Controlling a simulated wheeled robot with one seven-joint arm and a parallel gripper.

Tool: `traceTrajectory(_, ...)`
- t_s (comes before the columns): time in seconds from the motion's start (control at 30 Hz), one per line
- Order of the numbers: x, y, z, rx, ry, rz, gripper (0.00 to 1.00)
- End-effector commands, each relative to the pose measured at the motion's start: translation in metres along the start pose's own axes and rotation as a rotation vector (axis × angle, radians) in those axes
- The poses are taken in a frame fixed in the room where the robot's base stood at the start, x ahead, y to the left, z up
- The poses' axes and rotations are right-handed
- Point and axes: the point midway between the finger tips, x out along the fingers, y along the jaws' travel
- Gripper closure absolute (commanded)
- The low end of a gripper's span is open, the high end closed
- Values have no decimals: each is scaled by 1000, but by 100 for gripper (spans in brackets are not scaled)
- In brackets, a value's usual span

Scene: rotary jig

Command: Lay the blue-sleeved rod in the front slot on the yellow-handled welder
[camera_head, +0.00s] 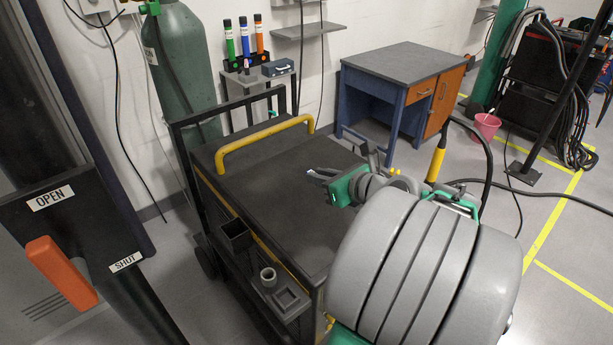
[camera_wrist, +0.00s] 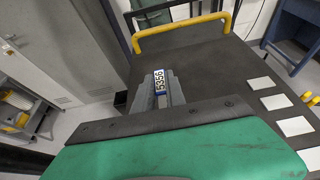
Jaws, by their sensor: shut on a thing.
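My gripper (camera_head: 324,175) is above the dark top of the yellow-handled welder (camera_head: 222,178). It is shut on the blue-sleeved rod (camera_wrist: 160,83), of which a short blue-and-white part marked 5356 shows between the fingers (camera_wrist: 161,90) in the wrist view. The rest of the rod is hidden or too small to make out. The welder's yellow handle (camera_head: 265,138) runs along its far edge, and it shows in the wrist view too (camera_wrist: 182,31). A square black holder (camera_head: 236,237) and a grey round cup (camera_head: 268,276) are on its near left side. I cannot tell which is the front slot.
White squares (camera_wrist: 278,102) lie along the welder top's right side. A green cylinder (camera_head: 180,60) stands behind. A desk (camera_head: 405,90) is at the back. A panel with an orange lever (camera_head: 60,270) stands left.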

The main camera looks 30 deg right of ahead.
Motion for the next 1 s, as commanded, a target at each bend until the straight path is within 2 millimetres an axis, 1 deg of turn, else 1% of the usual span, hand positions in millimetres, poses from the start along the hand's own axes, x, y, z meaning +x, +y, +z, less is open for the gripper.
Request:
traceTrajectory(0.07,4,-2,0,1,1,1,100)
traceTrajectory(0.17,22,-8,-2,1,1,6,100)
traceTrajectory(0.4,90,-37,-5,1,1,6,100)
traceTrajectory(0.43,98,-40,-8,2,3,7,100)
traceTrajectory(0.5,116,-46,-21,4,4,5,100)
traceTrajectory(0.6,135,-53,-33,3,2,3,100)
traceTrajectory(0.8,158,-61,-47,2,1,1,100)
traceTrajectory(0.9,163,-61,-64,4,3,1,100)
traceTrajectory(1.0,166,-61,-72,1,1,0,100)
